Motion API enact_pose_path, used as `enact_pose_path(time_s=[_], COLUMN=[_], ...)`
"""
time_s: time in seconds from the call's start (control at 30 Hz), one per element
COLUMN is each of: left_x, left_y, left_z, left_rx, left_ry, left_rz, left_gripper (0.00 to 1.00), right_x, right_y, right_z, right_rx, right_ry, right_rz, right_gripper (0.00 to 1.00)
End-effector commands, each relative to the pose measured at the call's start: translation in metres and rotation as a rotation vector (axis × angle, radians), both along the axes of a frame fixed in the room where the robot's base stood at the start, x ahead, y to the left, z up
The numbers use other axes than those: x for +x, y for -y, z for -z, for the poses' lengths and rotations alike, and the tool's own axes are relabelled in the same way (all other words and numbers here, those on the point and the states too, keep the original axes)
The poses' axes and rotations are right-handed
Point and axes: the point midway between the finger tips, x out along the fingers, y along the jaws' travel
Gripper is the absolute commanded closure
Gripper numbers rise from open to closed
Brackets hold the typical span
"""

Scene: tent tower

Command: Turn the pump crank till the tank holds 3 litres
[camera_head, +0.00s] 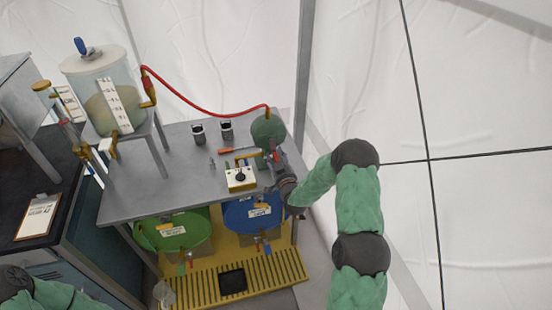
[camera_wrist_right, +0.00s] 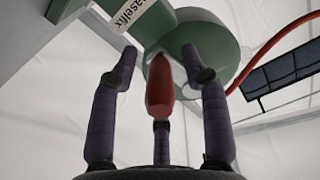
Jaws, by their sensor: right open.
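The green pump (camera_head: 268,129) stands at the back right of the grey table, and its green body also shows in the right wrist view (camera_wrist_right: 200,45). The red crank handle (camera_wrist_right: 159,85) sits between the fingers of my right gripper (camera_wrist_right: 160,65), which is open around it. In the head view my right gripper (camera_head: 277,168) is beside the pump. The clear tank (camera_head: 106,90) with a white scale strip stands on a raised stand at the left and holds some yellowish liquid. The level is too small to read. My left gripper is out of view; only my left arm shows at bottom left.
A red hose (camera_head: 205,108) arcs from the tank to the pump. Two dark cups (camera_head: 198,134), a white box with a black knob (camera_head: 240,178) and an orange tool (camera_head: 232,150) are on the table. Green (camera_head: 180,232) and blue (camera_head: 250,213) drums lie beneath.

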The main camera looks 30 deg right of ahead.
Motion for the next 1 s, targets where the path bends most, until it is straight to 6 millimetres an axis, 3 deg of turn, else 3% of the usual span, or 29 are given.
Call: enact_pose_path(time_s=[0.33,0.5,1.0], left_x=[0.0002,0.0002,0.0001], left_y=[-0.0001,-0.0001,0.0], left_z=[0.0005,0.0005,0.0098], left_rx=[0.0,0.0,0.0], left_ry=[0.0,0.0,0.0], left_rz=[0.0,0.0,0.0], left_gripper=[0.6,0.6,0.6], right_x=[0.0035,0.0033,0.0049], right_y=[0.0005,0.0003,-0.0064], right_z=[-0.0002,-0.0001,0.002], right_rx=[0.001,0.001,0.088], right_ry=[0.0,-0.001,0.021], right_rz=[-0.001,-0.001,-0.004], right_gripper=[0.54,1.0,1.0])
